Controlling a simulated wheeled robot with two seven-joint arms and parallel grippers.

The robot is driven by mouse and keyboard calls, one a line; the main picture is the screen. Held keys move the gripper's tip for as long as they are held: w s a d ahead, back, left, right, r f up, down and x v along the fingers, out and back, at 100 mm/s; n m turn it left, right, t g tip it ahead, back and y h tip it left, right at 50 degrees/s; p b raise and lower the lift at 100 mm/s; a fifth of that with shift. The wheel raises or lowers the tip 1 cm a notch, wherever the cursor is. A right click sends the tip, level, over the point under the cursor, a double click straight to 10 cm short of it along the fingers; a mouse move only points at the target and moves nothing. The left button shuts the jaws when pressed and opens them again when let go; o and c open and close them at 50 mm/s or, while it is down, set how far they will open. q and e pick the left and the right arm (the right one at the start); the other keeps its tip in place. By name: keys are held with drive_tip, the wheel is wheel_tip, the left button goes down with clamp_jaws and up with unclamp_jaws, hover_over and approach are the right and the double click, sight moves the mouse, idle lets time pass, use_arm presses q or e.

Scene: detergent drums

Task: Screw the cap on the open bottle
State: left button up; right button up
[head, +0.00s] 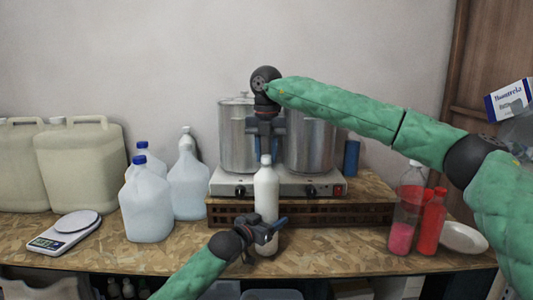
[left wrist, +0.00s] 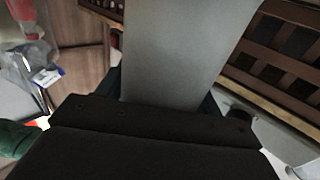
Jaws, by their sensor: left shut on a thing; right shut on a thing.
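A white bottle (head: 266,193) stands upright at the front middle of the table. My left gripper (head: 267,230) is shut on its lower part from the front. In the left wrist view the bottle (left wrist: 180,50) fills the space between the dark fingers. My right gripper (head: 265,145) points straight down above the bottle, shut on a small white cap (head: 266,159). The cap is in line with the bottle's neck, at or just over its top. I cannot tell whether its thread is engaged.
A two-burner stove (head: 291,185) with two steel pots stands on a brown crate (head: 330,213) behind the bottle. Translucent jugs (head: 146,205) and a scale (head: 64,232) are at left.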

drive_tip(key=o, duration=1.1)
drive_tip(key=shift+r, duration=0.15)
drive_tip(key=shift+r, duration=2.15)
drive_tip(key=shift+c, duration=0.3)
